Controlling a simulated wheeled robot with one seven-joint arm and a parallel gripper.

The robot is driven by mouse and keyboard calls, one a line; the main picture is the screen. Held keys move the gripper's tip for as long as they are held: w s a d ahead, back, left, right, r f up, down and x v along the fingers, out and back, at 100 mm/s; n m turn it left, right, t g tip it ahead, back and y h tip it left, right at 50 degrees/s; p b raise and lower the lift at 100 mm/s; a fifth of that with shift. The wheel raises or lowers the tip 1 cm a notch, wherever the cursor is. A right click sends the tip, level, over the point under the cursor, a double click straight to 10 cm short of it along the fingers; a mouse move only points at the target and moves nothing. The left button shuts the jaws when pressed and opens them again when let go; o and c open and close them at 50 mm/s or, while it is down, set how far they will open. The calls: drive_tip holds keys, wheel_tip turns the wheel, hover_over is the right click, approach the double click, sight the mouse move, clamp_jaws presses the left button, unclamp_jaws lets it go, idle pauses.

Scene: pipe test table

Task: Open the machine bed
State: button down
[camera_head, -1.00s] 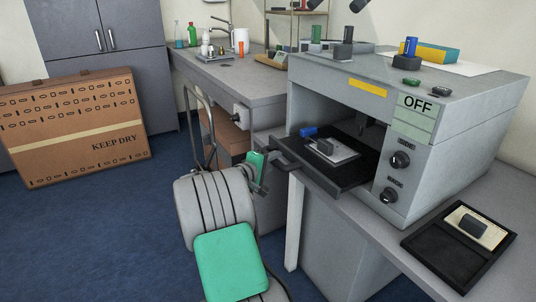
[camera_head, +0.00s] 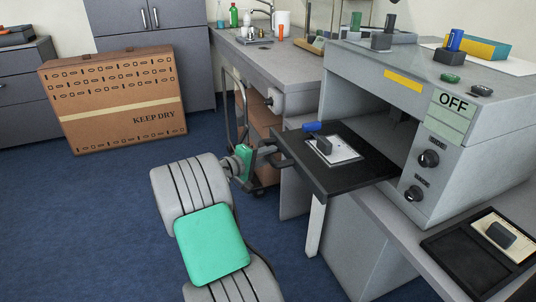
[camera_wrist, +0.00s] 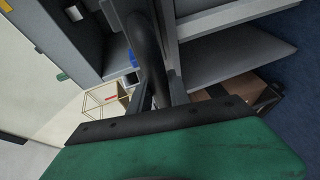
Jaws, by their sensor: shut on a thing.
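The machine bed (camera_head: 352,182) is a black tray sticking well out of the front of the grey machine (camera_head: 365,80). In the wrist view the curved dark handle (camera_wrist: 148,50) runs between the two fingers (camera_wrist: 160,95). The exact finger contact is small and partly hidden.
The machine's front has two knobs (camera_head: 428,158) and an OFF sign (camera_head: 453,103). A black tray (camera_head: 462,262) lies at the lower right. A bench (camera_head: 265,60) with a cart under it stands behind. A cardboard box (camera_head: 115,97) is on the floor at left. Blue floor is free there.

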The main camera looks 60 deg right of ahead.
drive_tip(key=c, duration=1.2)
unclamp_jaws()
drive_tip(key=shift+c, duration=0.2)
drive_tip(key=p+v, duration=0.1)
drive_tip(key=v, duration=0.7)
drive_tip(key=shift+s, duration=0.1)
